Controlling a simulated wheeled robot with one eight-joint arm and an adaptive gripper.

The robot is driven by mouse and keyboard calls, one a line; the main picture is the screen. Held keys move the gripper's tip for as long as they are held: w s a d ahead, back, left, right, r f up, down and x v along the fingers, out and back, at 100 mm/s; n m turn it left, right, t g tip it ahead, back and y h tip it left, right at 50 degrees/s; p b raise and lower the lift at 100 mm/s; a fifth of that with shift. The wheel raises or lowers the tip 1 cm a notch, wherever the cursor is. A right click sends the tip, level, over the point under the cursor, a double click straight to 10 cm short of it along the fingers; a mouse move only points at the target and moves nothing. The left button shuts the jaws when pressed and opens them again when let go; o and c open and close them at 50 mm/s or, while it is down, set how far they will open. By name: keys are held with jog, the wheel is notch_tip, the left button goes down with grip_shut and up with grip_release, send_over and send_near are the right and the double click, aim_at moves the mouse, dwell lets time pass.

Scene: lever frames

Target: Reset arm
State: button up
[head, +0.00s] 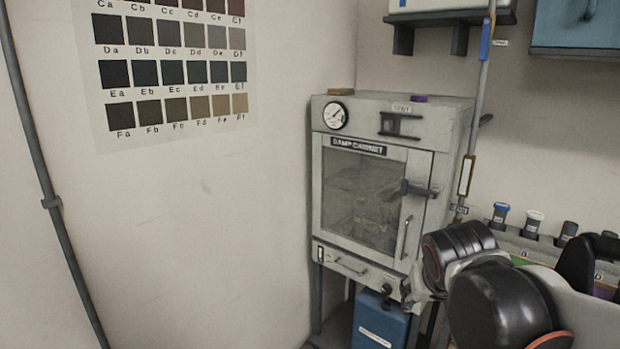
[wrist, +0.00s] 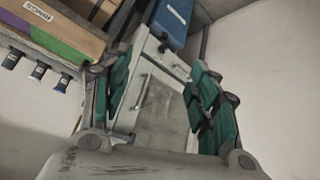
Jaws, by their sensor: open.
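My gripper (wrist: 158,68) shows in the wrist view with its two green-padded fingers spread apart and nothing between them. Beyond the fingers is the pale grey damp cabinet (wrist: 155,112), seen upside down with its door and handles. In the head view the damp cabinet (head: 362,265) stands in the corner, its glass door closed, with a round gauge (head: 334,116) at the top left and a dark latch (head: 418,189) on the right. My black and grey arm fills the lower right of the head view, and its fingers cannot be made out clearly there.
A blue box (head: 380,322) sits below the cabinet; it also shows in the wrist view (wrist: 172,20). A rack with several capped tubes (head: 533,223) is beside my arm at the right. A vertical pole (head: 473,120) runs past the cabinet. A colour chart (head: 170,65) hangs on the left wall.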

jog(key=s+a+f+n+y, duration=0.1)
jog(key=s+a+f+y, duration=0.1)
jog(key=s, duration=1.1)
jog(key=shift+s+a+f, duration=0.3)
jog(key=shift+f, duration=0.15)
